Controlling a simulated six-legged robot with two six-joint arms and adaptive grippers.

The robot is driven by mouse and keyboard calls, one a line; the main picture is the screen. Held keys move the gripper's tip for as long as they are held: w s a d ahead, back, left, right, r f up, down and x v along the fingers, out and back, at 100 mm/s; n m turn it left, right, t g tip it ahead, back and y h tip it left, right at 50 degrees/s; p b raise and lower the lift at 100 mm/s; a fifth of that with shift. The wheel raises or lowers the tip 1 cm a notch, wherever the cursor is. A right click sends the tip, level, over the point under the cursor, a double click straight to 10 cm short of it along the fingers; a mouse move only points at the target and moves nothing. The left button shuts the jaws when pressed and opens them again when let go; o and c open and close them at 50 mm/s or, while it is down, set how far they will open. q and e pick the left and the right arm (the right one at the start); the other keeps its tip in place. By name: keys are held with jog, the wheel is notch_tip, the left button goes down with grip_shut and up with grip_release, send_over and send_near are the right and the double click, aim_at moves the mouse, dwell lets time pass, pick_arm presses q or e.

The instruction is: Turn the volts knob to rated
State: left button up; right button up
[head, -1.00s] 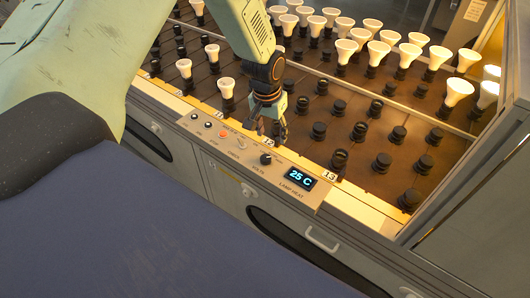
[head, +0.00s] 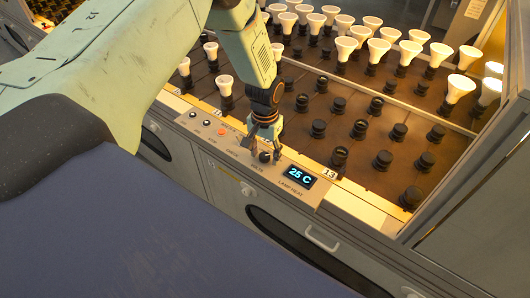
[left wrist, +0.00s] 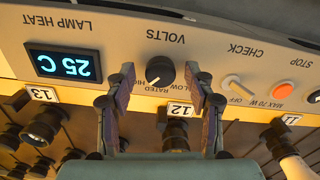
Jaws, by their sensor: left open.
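The black volts knob (left wrist: 160,73) sits on the beige control panel (left wrist: 215,60), by the upside-down VOLTS label in the left wrist view. LOW, RATED and HIGH are printed around it. A small pale mark shows on the knob, but I cannot tell clearly which label it points to. My left gripper (left wrist: 165,80) is open, with one fingertip on each side of the knob and gaps visible. In the head view my left gripper (head: 264,154) reaches down over the knob (head: 265,157), partly covering it. My right gripper is not in view.
The lamp heat display (head: 299,176) reads 25 C beside the knob. A white check switch (left wrist: 238,88) and an orange stop button (left wrist: 282,90) sit on the same panel. Behind it, black sockets (head: 318,128) and white bulbs (head: 460,88) fill the rack.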

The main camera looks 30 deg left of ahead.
pick_arm(q)
jog(key=c, duration=0.6)
grip_shut()
jog(key=n+p, duration=0.3)
jog(key=shift+r+n, duration=0.1)
jog(key=shift+n, duration=0.3)
jog(key=shift+n+p, duration=1.1)
jog(key=shift+n, duration=0.9)
